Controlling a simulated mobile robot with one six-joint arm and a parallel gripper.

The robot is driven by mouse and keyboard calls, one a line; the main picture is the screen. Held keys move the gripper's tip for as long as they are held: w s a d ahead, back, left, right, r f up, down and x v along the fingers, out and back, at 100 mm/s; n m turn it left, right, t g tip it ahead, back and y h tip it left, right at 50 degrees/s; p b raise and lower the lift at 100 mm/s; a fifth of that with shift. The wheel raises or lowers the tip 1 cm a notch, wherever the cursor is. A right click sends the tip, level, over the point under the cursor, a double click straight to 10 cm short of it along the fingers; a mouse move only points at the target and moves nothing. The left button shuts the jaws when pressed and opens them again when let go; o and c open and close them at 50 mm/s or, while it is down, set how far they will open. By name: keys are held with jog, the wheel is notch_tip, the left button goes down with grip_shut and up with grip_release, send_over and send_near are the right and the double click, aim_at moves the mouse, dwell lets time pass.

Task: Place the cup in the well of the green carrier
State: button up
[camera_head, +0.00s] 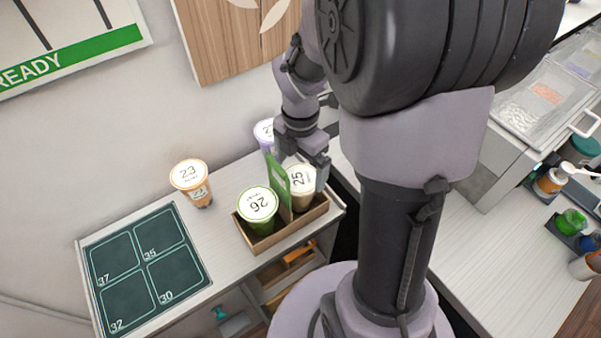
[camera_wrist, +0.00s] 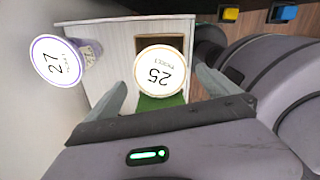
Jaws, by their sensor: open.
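The carrier (camera_head: 281,233) is a brown tray with a green upright divider (camera_head: 280,185), on the white counter. Cup 26 (camera_head: 258,205), green with a white lid, stands in its left well. Cup 25 (camera_head: 300,183), pale with a white lid, appears to stand upright in its right well; its base is hidden by the carrier wall. My gripper (camera_head: 318,165) is directly above and behind cup 25. In the wrist view my gripper (camera_wrist: 161,78) is open, with cup 25 (camera_wrist: 160,72) between the fingers and a visible gap on each side.
Cup 23 (camera_head: 191,182), orange, stands left of the carrier. Cup 27 (camera_head: 265,132), purple, stands behind it by the wall and also shows in the wrist view (camera_wrist: 62,62). A dark numbered mat (camera_head: 147,266) lies empty at the left.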

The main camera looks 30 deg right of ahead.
notch_tip(320, 180, up, 6)
jog(key=p, duration=0.2)
jog(key=s+a+r+m+t, duration=0.2)
jog(key=a+m, duration=0.3)
jog(key=m, duration=0.3)
jog(key=s+a+r+m+t+y, duration=0.1)
jog(key=s+a+r+m+t, duration=0.1)
jog(key=s+a+r+m, duration=0.3)
jog(key=s+a+r+m+t+y, duration=0.1)
jog(key=s+a+r+m, duration=0.3)
jog(key=m, duration=0.8)
jog(key=shift+s+a+t, duration=0.2)
jog(key=shift+a+t, duration=0.2)
